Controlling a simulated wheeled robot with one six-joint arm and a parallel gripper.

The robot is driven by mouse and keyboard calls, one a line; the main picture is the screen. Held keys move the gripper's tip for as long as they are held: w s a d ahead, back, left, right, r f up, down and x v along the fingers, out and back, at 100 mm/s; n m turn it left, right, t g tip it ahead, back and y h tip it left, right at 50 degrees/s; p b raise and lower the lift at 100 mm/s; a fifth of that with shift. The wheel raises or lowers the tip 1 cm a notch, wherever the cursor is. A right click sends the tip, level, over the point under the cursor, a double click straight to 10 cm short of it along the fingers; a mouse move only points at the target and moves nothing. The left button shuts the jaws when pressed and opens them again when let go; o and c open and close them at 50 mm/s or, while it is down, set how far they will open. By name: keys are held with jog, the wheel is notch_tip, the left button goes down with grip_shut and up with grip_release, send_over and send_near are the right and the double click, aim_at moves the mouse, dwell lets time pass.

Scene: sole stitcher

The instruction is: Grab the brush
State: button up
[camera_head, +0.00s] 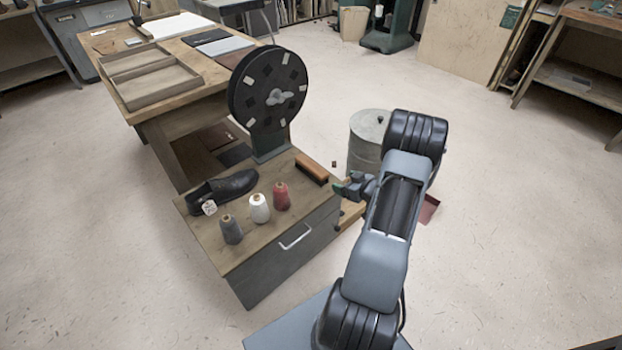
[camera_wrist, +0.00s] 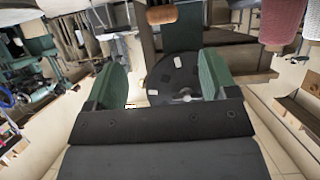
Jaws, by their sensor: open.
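The brush (camera_head: 312,168) has a brown wooden back and a dark lower edge. It lies on the cabinet top near its right end, beside the base of the black wheel. In the wrist view the brush (camera_wrist: 161,15) shows at the top, beyond my fingertips and roughly between their lines. My gripper (camera_head: 347,188) is just right of the brush in the head view, apart from it. In the wrist view my gripper (camera_wrist: 160,75) has its two green fingers spread with nothing held between them.
The cabinet (camera_head: 275,265) also carries a black shoe (camera_head: 228,188) and grey, white (camera_head: 259,208) and red (camera_head: 281,196) thread cones. The black wheel (camera_head: 268,90) stands behind the brush. A grey drum (camera_head: 366,140) stands behind my arm. Floor at right is clear.

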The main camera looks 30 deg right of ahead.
aim_at(326, 178)
jog(key=shift+y, duration=0.3)
jog(key=x, duration=0.2)
jog(key=b+x, duration=0.1)
jog(key=x, duration=0.2)
jog(key=f+b+x, duration=0.1)
jog(key=x, duration=0.1)
jog(key=shift+f, duration=0.25)
jog(key=shift+b+x, duration=1.4)
jog(key=shift+x, duration=1.65)
jog(key=shift+r, duration=0.15)
jog(key=shift+c, duration=0.4)
jog(key=c, duration=1)
jog(key=shift+r, duration=0.1)
